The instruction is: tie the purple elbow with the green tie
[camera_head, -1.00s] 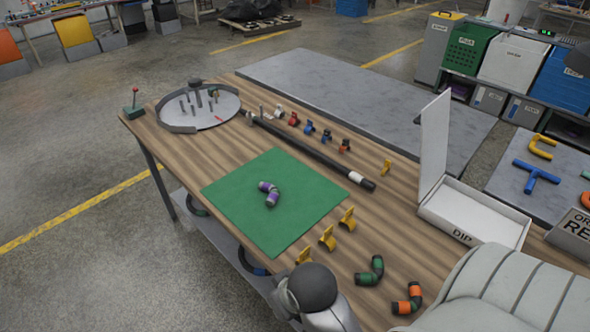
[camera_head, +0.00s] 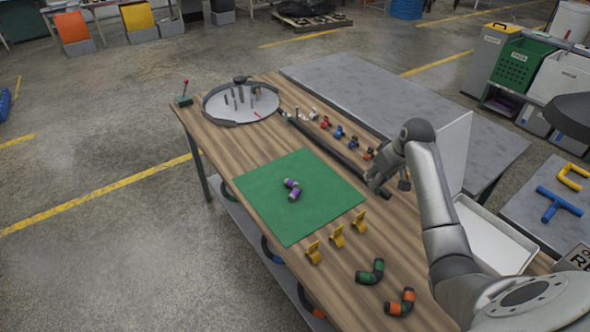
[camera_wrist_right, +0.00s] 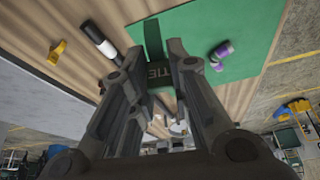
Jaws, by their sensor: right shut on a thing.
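The purple elbow (camera_head: 292,189), with a dark middle, lies on the green mat (camera_head: 315,222). It also shows in the right wrist view (camera_wrist_right: 220,55). My right gripper (camera_head: 375,184) is above the table, to the right of the mat and the elbow. In the right wrist view the gripper (camera_wrist_right: 165,78) is shut on the green tie (camera_wrist_right: 153,40), whose dark block reads "TIE" and whose green strap sticks out beyond the fingers. The gripper hides the tie in the head view. My left gripper is not in view.
A black bar (camera_head: 325,145) lies beside a row of coloured pieces (camera_head: 339,131). Several yellow pieces (camera_head: 337,237) stand near the mat's front right edge. Green (camera_head: 370,272) and orange (camera_head: 401,302) elbows lie nearer. A round tray (camera_head: 240,104) stands at the far left. A white box (camera_head: 490,235) is behind my arm.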

